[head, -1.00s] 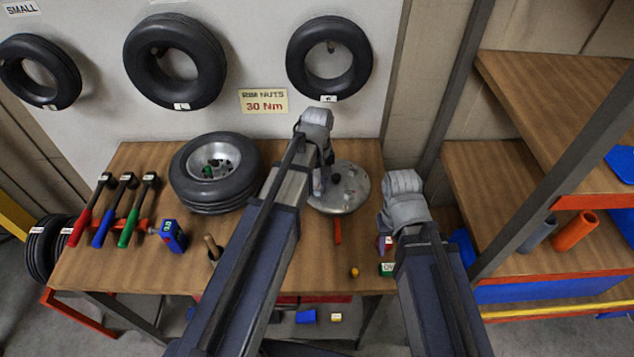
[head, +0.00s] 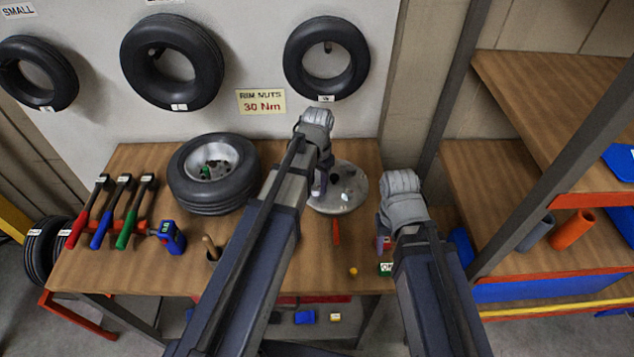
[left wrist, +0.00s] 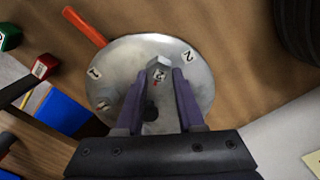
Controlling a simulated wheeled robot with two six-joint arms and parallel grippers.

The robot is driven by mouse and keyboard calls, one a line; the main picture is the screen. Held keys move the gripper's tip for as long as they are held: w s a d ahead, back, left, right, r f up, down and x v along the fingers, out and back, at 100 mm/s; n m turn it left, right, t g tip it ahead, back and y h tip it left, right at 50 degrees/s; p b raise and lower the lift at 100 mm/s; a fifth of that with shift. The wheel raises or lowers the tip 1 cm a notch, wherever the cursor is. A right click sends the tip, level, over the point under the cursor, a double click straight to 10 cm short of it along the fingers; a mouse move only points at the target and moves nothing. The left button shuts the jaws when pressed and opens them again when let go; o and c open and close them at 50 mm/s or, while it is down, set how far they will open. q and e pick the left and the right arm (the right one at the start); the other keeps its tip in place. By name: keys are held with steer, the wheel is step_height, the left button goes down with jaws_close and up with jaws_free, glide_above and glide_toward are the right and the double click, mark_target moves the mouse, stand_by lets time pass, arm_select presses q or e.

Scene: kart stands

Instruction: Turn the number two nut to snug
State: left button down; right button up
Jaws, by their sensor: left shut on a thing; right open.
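A round metal rim disc (head: 354,186) with number labels lies on the wooden bench, and it fills the middle of the left wrist view (left wrist: 205,85). A grey nut (left wrist: 158,63) with a small red mark sits on the disc; the nearest label reads 2 (left wrist: 188,56). My left gripper (left wrist: 158,72) has its purple fingers shut on this nut. In the head view my left gripper (head: 320,184) is over the disc's left part and partly hidden by its arm. My right gripper (head: 382,224) is open over the bench's right end, mostly hidden by its wrist.
A tyre on a rim (head: 214,197) stands left of the disc. Red, blue and green-handled tools (head: 125,211) and a blue device (head: 172,238) lie further left. An orange handle (head: 336,232) sticks out from the disc's front. A green box (head: 386,269) is at the front right.

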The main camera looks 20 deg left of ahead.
mark_target(318, 187)
arm_select(q)
steer(key=m, duration=0.6)
steer(key=shift+s+d+m, duration=0.1)
steer(key=shift+d+m, duration=0.05)
steer(key=shift+m, duration=0.25)
stand_by(0.4)
steer(key=c, duration=0.5)
jaws_free()
steer(key=shift+r, duration=0.1)
arm_select(e)
steer(key=shift+r, duration=0.1)
arm_select(q)
step_height(318, 187, up, 8)
steer(key=p, duration=0.8)
steer(key=shift+f, duration=0.2)
arm_select(e)
step_height(318, 187, up, 8)
steer(key=shift+f, duration=0.2)
arm_select(q)
steer(key=shift+s, duration=0.1)
